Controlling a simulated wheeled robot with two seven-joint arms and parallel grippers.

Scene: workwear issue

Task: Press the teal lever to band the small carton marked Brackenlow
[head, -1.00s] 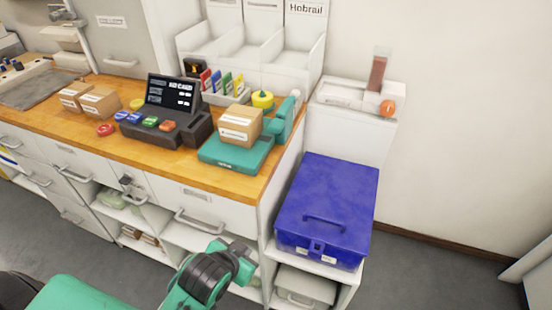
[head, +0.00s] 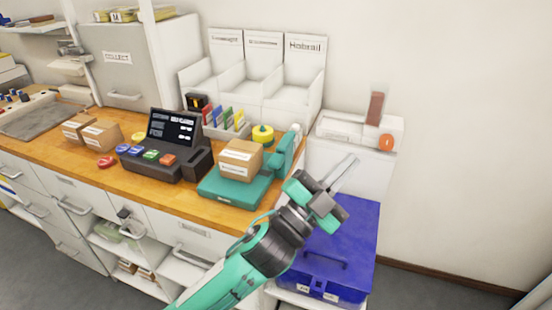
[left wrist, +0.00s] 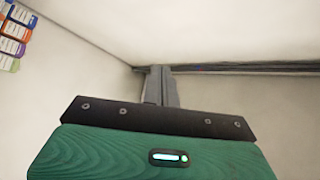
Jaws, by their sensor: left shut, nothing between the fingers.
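A small brown carton (head: 240,158) with a white label sits on the bed of the teal banding machine (head: 222,190) at the counter's right end. The label is too small to read. A teal upright part, seemingly the lever (head: 284,154), stands at the machine's right side with a pale end at the top. My left gripper (head: 352,163) is shut and empty, to the right of the lever and apart from it, above the blue box. Its closed fingers also show in the left wrist view (left wrist: 161,86), against plain pale walls. My right gripper is not in view.
A dark till (head: 170,140) with coloured buttons stands left of the machine. Two more cartons (head: 101,135) lie further left. White labelled bins (head: 262,85) stand behind. The blue box (head: 355,240) is below my gripper, and a white unit (head: 335,130) is behind it.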

